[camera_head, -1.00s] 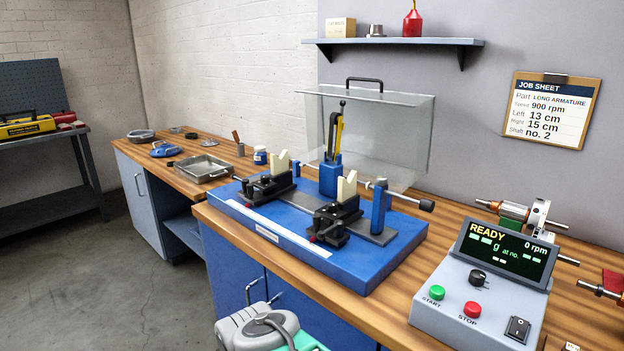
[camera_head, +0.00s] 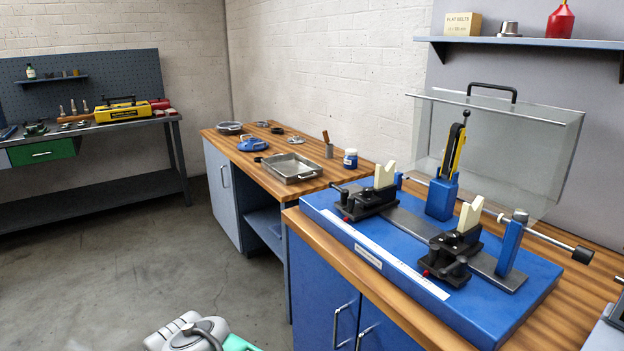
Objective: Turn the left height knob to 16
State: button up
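The blue balancing machine base (camera_head: 525,318) stands on the wooden bench. The left support (camera_head: 368,203) is a black block with a cream V-shaped cradle on top. A small dark knob (camera_head: 337,187) and a red-tipped part (camera_head: 347,220) show on its left and front; which one sets the height I cannot tell. No number is readable there. The right support (camera_head: 449,253) is of the same kind.
A hinged clear guard (camera_head: 550,130) stands raised behind the machine. A side bench holds a metal tray (camera_head: 291,167), a blue tool (camera_head: 253,144) and a jar (camera_head: 350,158). The grey floor (camera_head: 120,260) at left is clear. A pegboard workbench (camera_head: 90,200) stands at the far left.

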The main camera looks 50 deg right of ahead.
aim_at(368, 192)
jog(key=z, duration=0.05)
jog(key=i, duration=0.85)
jog(key=z, duration=0.4)
